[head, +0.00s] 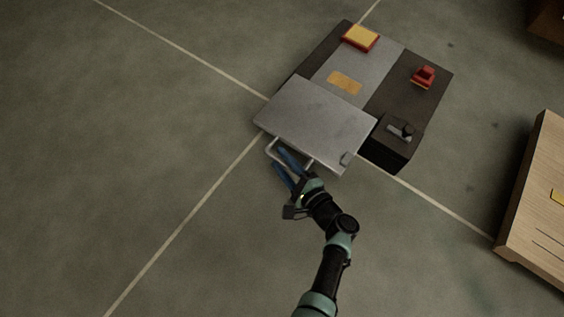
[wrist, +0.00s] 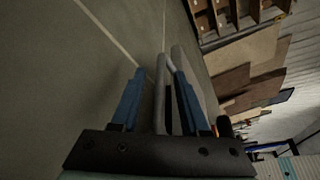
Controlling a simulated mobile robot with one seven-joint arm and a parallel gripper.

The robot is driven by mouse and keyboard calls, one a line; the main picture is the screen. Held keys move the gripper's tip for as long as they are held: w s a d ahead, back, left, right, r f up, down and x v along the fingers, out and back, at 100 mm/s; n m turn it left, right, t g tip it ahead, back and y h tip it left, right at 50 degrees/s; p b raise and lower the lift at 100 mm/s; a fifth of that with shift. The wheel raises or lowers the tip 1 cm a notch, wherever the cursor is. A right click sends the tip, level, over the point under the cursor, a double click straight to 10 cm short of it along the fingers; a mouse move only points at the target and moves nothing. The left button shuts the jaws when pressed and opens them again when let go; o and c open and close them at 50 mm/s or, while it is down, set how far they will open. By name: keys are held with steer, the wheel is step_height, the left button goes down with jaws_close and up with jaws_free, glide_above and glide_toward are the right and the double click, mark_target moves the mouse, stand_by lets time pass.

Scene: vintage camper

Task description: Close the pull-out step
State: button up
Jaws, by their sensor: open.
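The pull-out step (head: 312,118) is a flat grey metal plate sticking out from the dark unit in the head view. A pale bar handle (head: 270,150) runs along its front edge. My gripper (head: 283,164) is at this handle with its blue fingers apart. In the wrist view the handle bar (wrist: 160,85) shows between the two blue fingers of my gripper (wrist: 154,88), and the grey edge of the step (wrist: 190,75) is close by the right finger. I cannot tell whether either finger touches the bar.
On the dark unit (head: 420,85) lie a red and yellow block (head: 360,38), a small red object (head: 423,76) and an orange patch (head: 344,82). A black box (head: 393,145) stands right of the step. A wooden piece (head: 540,200) is at far right. The floor at left is clear.

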steer(key=shift+w, duration=0.15)
jaws_close()
stand_by(1.4)
